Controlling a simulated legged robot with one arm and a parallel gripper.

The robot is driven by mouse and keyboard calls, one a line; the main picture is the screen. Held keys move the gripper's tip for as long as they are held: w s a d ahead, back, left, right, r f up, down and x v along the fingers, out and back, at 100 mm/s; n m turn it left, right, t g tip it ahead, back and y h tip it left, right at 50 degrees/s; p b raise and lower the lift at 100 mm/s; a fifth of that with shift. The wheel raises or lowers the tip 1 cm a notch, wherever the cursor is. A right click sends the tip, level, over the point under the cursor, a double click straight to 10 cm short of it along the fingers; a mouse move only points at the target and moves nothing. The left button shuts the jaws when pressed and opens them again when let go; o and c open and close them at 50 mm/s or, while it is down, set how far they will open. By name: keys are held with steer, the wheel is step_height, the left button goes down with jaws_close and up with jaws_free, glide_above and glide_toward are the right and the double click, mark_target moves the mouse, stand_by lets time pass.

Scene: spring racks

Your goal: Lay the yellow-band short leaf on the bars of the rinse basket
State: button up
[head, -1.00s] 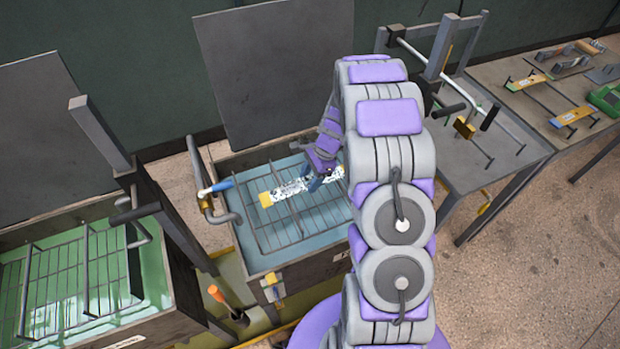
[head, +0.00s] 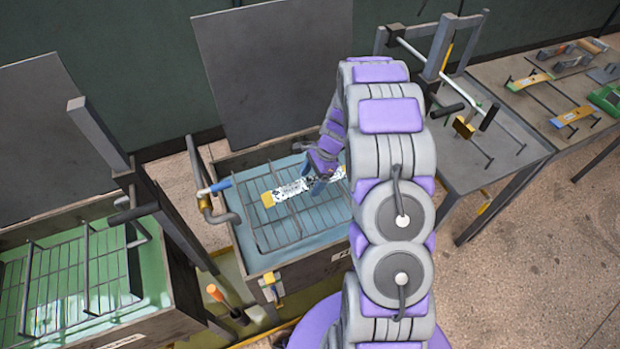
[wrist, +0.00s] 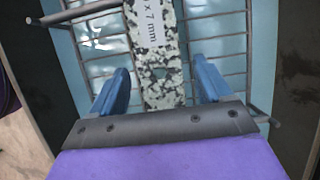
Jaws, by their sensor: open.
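The yellow-band short leaf (head: 292,188) is a flat strip with a speckled black-and-white middle and a yellow end on the left. It lies across the bars of the rinse basket (head: 289,231), over pale blue water. Its right end is partly hidden by my arm. My gripper (head: 321,186) is low over the right part of the leaf. In the wrist view my gripper (wrist: 160,90) is open, with one blue finger on each side of the leaf (wrist: 157,65) and a gap at both sides. A white label reading "x 7 mm" shows on the leaf.
A green-liquid tank (head: 150,310) with its own rack stands at the left. A pipe with a blue end (head: 221,186) reaches over the blue tank's left edge.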

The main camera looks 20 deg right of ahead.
steer(key=shift+d, duration=0.35)
steer(key=p+v, duration=0.2)
steer(key=v, duration=1.1)
steer(key=s+a+r+n, duration=0.3)
steer(key=s+a+r, duration=0.2)
steer(key=a+r, duration=0.1)
steer(key=s+a+r+n+g+h, duration=0.1)
steer(key=s+a+r+n, duration=0.35)
steer(key=s, duration=0.45)
steer(key=s+a+r+n+g+h, duration=0.15)
steer(key=s+a+r+n, duration=0.3)
steer(key=s, duration=0.45)
steer(key=s+a+n+h, duration=0.1)
steer(key=s+n, duration=0.5)
steer(key=s, duration=0.6)
steer(key=shift+t+h, duration=0.35)
steer(key=shift+h, duration=0.1)
steer(key=shift+f, duration=0.1)
